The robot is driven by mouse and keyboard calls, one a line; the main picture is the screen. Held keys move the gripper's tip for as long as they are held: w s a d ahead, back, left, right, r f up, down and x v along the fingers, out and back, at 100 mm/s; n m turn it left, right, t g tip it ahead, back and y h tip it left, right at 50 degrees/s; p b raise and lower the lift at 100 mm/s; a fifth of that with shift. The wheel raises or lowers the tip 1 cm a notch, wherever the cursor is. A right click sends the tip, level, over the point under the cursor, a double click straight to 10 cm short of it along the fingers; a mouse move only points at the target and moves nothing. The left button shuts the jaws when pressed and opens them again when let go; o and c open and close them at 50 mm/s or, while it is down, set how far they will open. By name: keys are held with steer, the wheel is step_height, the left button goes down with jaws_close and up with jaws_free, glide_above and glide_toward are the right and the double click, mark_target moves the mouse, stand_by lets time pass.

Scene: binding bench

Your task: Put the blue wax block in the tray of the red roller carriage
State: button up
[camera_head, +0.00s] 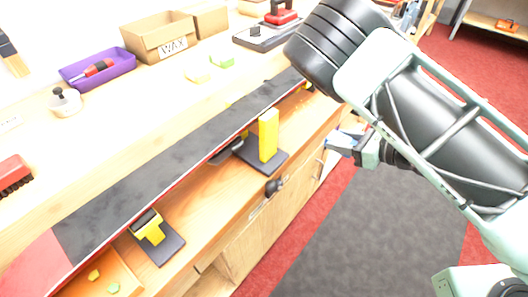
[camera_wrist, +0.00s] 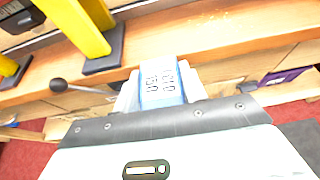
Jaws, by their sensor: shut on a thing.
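My gripper (camera_head: 345,145) is in front of the bench, past its front edge and over the floor. It is shut on a pale blue wax block (camera_wrist: 160,82), which has dark printing on its face. The block also shows in the head view (camera_head: 340,142) as a small blue piece at the fingertips. At the back of the bench, top centre, a red-topped device on a dark base (camera_head: 262,38) looks like the red roller carriage. My arm is close to its right side. Its tray cannot be made out clearly.
A long dark board (camera_head: 160,180) lies along the bench on yellow vises (camera_head: 268,135). Behind it are a cardboard WAX box (camera_head: 150,38), a purple tray (camera_head: 75,75), yellow and green blocks (camera_head: 222,60) and a red brush (camera_head: 14,172). The floor right of the bench is clear.

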steer(key=shift+w+a+r, duration=0.15)
steer(key=shift+w+a, duration=0.05)
steer(key=shift+a, duration=0.15)
steer(key=p, duration=0.3)
glide_above(282, 128)
steer(key=shift+s+d, duration=0.1)
steer(key=shift+d, duration=0.1)
steer(key=shift+a+f, duration=0.2)
steer(key=shift+f+p, duration=0.5)
steer(key=shift+f, duration=1.1)
steer(key=shift+f, duration=0.1)
steer(key=o, duration=1)
